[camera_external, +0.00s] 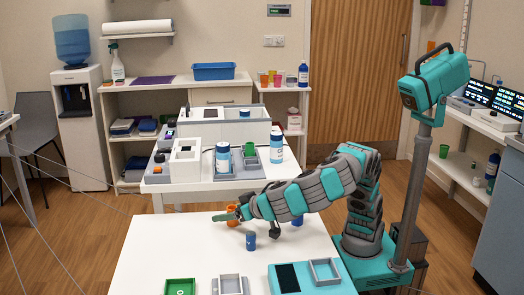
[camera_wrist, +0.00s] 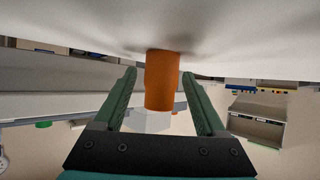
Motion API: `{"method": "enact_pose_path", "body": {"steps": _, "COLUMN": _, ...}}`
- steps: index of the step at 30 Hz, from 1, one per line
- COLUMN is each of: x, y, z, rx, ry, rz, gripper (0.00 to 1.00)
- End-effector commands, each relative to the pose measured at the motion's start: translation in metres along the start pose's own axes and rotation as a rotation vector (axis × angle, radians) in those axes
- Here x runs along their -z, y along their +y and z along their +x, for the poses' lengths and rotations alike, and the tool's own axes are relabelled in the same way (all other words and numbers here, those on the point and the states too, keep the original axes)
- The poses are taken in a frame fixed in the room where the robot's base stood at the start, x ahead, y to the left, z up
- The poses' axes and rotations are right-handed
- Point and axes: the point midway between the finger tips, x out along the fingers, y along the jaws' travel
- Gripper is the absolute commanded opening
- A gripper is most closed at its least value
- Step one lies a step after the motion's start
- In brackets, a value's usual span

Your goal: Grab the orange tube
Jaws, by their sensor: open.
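The orange tube (camera_wrist: 162,82) stands between the two green fingers of my gripper (camera_wrist: 158,74) in the wrist view. The fingers are apart, with a gap on each side of the tube. The wrist picture is upside down, with the white tabletop along its top. In the external view the orange tube (camera_external: 232,211) is at the white front table's far edge, partly hidden by my gripper (camera_external: 226,215), which reaches in low from the right.
Green (camera_external: 180,287) and grey (camera_external: 230,284) trays and a teal device (camera_external: 288,277) lie at the near edge. Behind, a second table holds bottles (camera_external: 222,157) and boxes. The front table's left side is clear.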

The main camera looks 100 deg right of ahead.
Motion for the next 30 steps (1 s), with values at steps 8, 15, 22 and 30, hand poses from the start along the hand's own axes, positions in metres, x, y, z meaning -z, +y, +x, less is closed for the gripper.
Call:
{"method": "enact_pose_path", "body": {"steps": 8, "x": 0.0007, "y": -0.0004, "z": 0.0139, "rx": 0.003, "ry": 0.001, "rz": 0.002, "gripper": 0.73}}
{"method": "enact_pose_path", "body": {"steps": 15, "x": 0.0006, "y": -0.0003, "z": 0.0137, "rx": 0.003, "ry": 0.001, "rz": 0.002, "gripper": 0.59}}
{"method": "enact_pose_path", "body": {"steps": 22, "x": 0.0006, "y": -0.0003, "z": 0.0137, "rx": 0.003, "ry": 0.001, "rz": 0.002, "gripper": 0.34}}
{"method": "enact_pose_path", "body": {"steps": 30, "x": 0.0005, "y": -0.0002, "z": 0.0138, "rx": 0.002, "ry": 0.001, "rz": 0.001, "gripper": 0.03}}
